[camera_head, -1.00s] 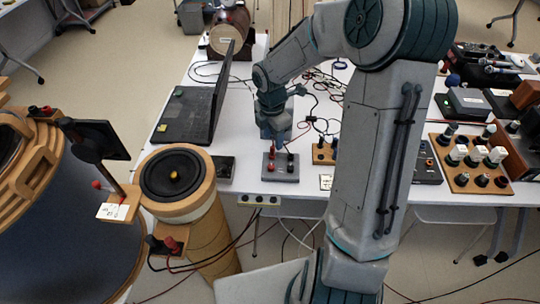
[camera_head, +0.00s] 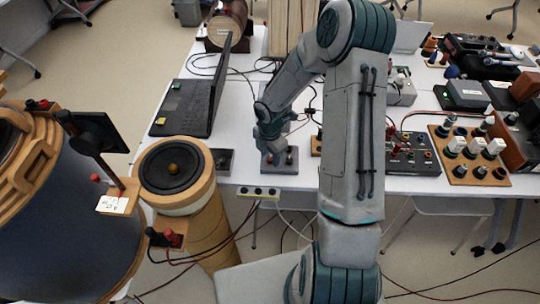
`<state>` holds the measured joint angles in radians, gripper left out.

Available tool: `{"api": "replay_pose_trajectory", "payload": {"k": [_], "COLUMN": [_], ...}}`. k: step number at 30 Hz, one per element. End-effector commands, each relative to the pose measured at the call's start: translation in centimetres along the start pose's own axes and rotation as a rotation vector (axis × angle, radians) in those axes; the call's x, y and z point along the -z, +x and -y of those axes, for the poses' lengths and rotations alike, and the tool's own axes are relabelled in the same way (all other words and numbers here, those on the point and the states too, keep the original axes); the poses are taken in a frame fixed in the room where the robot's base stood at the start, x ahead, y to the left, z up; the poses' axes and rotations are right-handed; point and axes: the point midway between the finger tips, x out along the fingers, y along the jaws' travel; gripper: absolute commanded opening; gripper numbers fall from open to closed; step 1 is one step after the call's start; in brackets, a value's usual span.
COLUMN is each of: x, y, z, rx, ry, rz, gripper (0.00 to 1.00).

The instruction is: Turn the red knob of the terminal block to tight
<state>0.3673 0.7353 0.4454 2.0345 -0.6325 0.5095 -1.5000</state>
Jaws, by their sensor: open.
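The terminal block (camera_head: 280,172) is a small grey box near the front edge of the white table, left of my arm's upright link. My gripper (camera_head: 272,148) points down over its left part, where the red knobs are. The gripper is open, and its fingers hide most of the red knob there. I cannot tell whether the fingers touch the knob or stand around it. A black knob (camera_head: 290,158) shows on the right of the block.
A laptop (camera_head: 190,108) stands to the left. A speaker on a tube (camera_head: 172,170) is at the front left, beside a large drum (camera_head: 60,215). A board with white and black posts (camera_head: 470,160) is at the right. Cables lie behind the block.

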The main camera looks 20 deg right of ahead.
Motion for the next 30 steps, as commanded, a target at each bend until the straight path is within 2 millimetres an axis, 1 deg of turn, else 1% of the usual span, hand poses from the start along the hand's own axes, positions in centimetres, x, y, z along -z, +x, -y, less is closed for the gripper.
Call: {"api": "replay_pose_trajectory", "payload": {"k": [4, 11, 12, 14, 15, 16, 17, 25, 30], "x": [0.04, 0.01, 0.01, 0.01, 0.0, 0.01, 0.0, -0.01, -0.07], "y": [0.69, 0.73, 0.73, 0.72, 0.72, 0.71, 0.71, 0.72, 0.75], "z": [-0.03, -0.03, -0.03, -0.03, -0.03, -0.03, -0.03, -0.04, -0.06], "rx": [-0.001, -0.001, -0.001, -0.001, -0.001, -0.001, -0.001, -0.002, -0.002], "ry": [-0.001, 0.0, 0.0, 0.0, 0.0, 0.0, 0.0, 0.017, 0.079], "rz": [-0.001, 0.0, 0.0, 0.0, 0.0, 0.0, 0.0, 0.001, 0.002], "gripper": [0.44, 0.44, 0.38, 0.22, 0.1, 0.02, 0.0, 0.0, 0.0]}}
